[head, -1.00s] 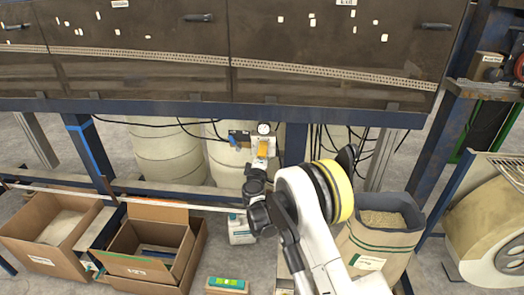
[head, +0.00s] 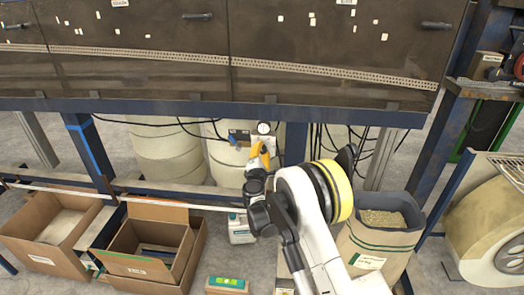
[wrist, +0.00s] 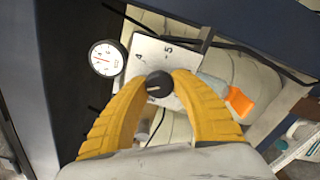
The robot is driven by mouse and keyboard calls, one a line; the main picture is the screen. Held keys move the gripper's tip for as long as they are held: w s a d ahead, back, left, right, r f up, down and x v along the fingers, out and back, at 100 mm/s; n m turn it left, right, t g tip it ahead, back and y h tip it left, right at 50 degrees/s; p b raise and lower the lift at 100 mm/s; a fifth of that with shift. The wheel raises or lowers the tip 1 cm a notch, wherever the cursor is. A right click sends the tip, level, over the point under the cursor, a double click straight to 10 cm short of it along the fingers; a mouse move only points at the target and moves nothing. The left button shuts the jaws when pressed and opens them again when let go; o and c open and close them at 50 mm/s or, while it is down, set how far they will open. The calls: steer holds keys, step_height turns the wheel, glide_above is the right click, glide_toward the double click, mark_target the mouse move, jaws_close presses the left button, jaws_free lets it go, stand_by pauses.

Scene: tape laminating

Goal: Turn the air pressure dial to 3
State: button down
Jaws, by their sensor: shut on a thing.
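The black dial knob (wrist: 159,84) sits on a pale plate (wrist: 150,48) marked with a 4 and a 5. A light mark shows on the knob's face, but I cannot tell which number it points to. My gripper (wrist: 160,80) has its two yellow fingers around the knob, one tip on each side, shut on it. In the head view my gripper (head: 260,153) is just below the round white gauge (head: 264,128), and the knob is hidden. The gauge also shows in the wrist view (wrist: 106,58), left of the plate, with a red needle.
A dark blue beam (head: 200,108) runs above the dial. Black hoses hang close by. An orange part (wrist: 238,101) lies right of the fingers. Large pale drums (head: 168,152) stand behind. Cardboard boxes (head: 150,268) stand on the floor at left, a sack (head: 377,248) at right.

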stand_by(0.5)
steer(key=c, duration=1)
jaws_free()
steer(key=shift+c, duration=0.2)
steer(key=s, duration=1.2)
steer(key=shift+a, duration=0.2)
